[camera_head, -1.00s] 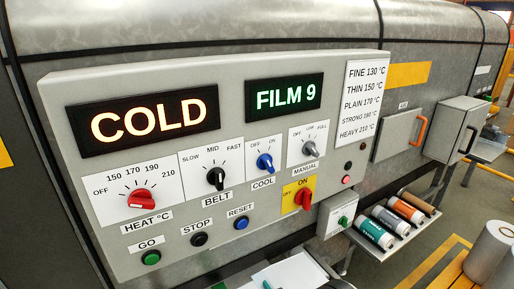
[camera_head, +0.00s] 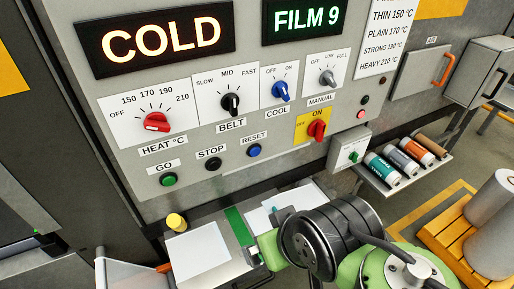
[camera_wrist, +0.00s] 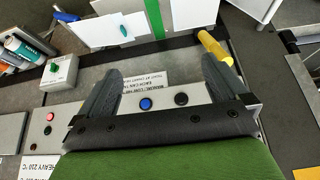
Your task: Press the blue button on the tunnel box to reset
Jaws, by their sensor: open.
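The blue button (camera_head: 254,150) sits under the RESET label on the front panel of the grey tunnel box (camera_head: 225,185), to the right of the black STOP button (camera_head: 213,164). In the wrist view the blue button (camera_wrist: 145,103) shows between the two dark fingers of my gripper (camera_wrist: 162,80), with the black button (camera_wrist: 181,99) beside it. My gripper is open, with nothing between its fingertips that I can see held. My green and black arm enters the head view at the bottom right. I cannot tell how far the fingers are from the button.
The green GO button (camera_head: 168,180) is left of STOP. A red switch (camera_head: 317,130) is at the right. A small box with a green knob (camera_head: 349,147) and a shelf of rolls (camera_head: 402,158) stand further right. Below lie a white sheet (camera_head: 200,250) and a yellow cylinder (camera_head: 176,222).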

